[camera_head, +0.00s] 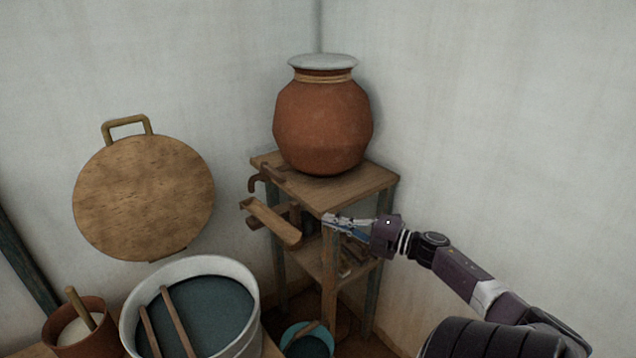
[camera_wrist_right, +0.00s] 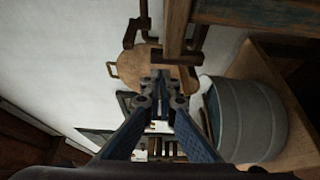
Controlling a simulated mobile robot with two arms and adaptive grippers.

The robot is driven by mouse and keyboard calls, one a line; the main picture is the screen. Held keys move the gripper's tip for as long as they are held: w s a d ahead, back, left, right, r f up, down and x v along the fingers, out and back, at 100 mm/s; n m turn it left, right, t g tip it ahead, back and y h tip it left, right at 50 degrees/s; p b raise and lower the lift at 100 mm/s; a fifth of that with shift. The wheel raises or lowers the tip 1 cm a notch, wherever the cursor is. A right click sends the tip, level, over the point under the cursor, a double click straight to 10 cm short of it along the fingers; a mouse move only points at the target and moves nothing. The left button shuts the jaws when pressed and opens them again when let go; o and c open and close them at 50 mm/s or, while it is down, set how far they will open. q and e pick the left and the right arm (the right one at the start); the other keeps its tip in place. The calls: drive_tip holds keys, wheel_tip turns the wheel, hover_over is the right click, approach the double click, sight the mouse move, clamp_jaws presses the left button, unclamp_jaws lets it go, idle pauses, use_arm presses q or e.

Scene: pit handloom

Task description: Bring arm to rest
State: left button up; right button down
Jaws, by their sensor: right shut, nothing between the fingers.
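My right gripper (camera_head: 330,222) reaches in from the right in the head view, in front of the wooden stand (camera_head: 383,178) in the corner. It is shut and empty. In the right wrist view its fingers (camera_wrist_right: 157,80) meet at their tips, with nothing between them. The tips appear close to the stand's front post; whether they touch it I cannot tell. My left gripper is not in view.
A clay pot (camera_head: 322,120) with a pale lid stands on the stand. A wooden trough (camera_head: 270,222) juts from its left side. A round wooden board (camera_head: 143,197) leans at the wall. A white tub (camera_head: 250,283), clay pot (camera_head: 62,335) and teal bucket (camera_head: 290,335) stand below.

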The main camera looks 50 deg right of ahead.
drive_tip(key=shift+s+d, duration=0.2)
idle(0.4)
